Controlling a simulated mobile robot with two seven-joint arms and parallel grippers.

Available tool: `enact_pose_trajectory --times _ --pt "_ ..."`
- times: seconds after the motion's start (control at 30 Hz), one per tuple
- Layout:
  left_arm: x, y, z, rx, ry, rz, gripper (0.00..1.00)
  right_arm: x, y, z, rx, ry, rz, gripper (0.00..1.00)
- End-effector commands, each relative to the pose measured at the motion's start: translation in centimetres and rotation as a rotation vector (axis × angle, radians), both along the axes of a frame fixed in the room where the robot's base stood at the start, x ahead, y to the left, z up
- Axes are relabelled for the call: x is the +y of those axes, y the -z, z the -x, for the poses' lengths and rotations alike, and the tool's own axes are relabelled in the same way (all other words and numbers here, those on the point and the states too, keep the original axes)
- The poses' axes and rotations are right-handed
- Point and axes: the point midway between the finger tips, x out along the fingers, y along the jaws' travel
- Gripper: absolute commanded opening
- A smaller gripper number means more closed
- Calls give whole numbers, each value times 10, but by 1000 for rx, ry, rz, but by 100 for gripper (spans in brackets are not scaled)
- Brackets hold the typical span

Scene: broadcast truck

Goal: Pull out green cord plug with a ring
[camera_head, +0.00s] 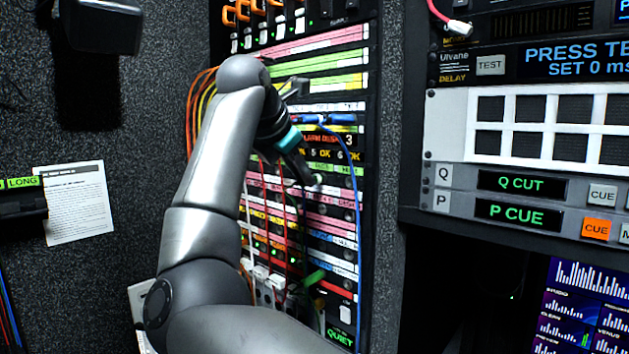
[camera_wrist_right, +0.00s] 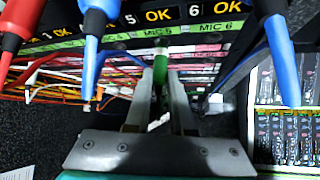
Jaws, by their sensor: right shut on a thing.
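My right gripper (camera_head: 316,181) is in front of the rack's patch panel (camera_head: 346,215), at the green-labelled row below the "5 OK 6 OK" display. In the wrist view my right gripper (camera_wrist_right: 160,72) is shut on a green plug (camera_wrist_right: 159,92), which lies between the two fingers near the MIC 5 label. I cannot clearly make out a ring on it. In the head view the held plug is hidden at the fingers. Another green piece (camera_head: 315,277) shows lower on the panel. My left gripper is not in view.
Blue plugs (camera_wrist_right: 95,40) and a red plug (camera_wrist_right: 18,25) hang near the fingers. A blue cord (camera_head: 357,160) runs down the panel's right side, and red and white cords hang below. A console with a Q CUT display (camera_head: 521,184) stands to the right.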

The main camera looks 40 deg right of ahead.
Motion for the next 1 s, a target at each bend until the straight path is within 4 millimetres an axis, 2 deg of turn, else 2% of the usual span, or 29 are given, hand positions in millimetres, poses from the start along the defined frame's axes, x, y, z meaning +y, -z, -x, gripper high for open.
enact_pose_trajectory --times 1.0 --pt "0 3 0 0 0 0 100 16 0 1 -1 -1 -1 0"
